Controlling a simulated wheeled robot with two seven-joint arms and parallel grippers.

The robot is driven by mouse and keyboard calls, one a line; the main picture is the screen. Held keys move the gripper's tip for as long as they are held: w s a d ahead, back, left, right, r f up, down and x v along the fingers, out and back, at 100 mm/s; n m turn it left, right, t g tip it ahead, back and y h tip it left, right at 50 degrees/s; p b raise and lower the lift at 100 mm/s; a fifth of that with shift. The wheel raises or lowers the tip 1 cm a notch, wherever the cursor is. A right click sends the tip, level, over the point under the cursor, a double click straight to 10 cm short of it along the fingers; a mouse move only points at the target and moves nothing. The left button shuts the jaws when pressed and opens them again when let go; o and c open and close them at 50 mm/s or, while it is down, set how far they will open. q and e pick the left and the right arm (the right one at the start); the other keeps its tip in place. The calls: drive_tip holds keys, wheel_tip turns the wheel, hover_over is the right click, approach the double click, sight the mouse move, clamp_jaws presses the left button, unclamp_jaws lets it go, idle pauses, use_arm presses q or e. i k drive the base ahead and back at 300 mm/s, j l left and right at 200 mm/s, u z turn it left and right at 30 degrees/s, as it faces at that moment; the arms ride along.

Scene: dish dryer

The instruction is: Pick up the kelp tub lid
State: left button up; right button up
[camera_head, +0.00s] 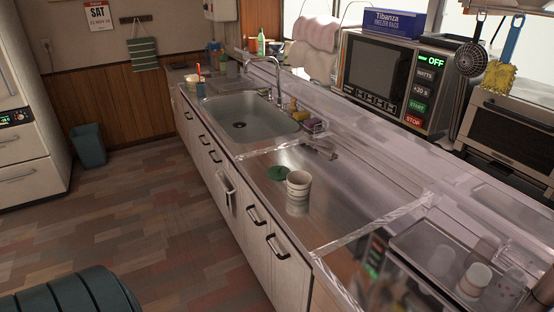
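A flat, round, dark green lid (278,173) lies on the steel counter between the sink and the front right; I take it to be the kelp tub lid. A pale tub with dark bands (298,188) stands upright just to the right of the lid and nearer to me. The lid and tub look very close; I cannot tell whether they touch. Neither of my grippers shows in the head view.
The sink (245,112) lies beyond the lid. A sponge and small items (314,126) sit at its right edge. A clear tray (437,250) with cups stands at front right. The microwave (380,75) is behind the counter. Bare steel lies right of the tub.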

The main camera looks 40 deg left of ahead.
sight(279, 172)
drive_tip(key=i+j, duration=0.1)
drive_tip(key=j, duration=0.45)
drive_tip(key=i+j, duration=0.15)
drive_tip(key=j, duration=0.35)
drive_tip(key=i+j, duration=0.1)
drive_tip(key=j, duration=0.45)
drive_tip(key=i+j, duration=0.1)
drive_tip(key=j, duration=0.45)
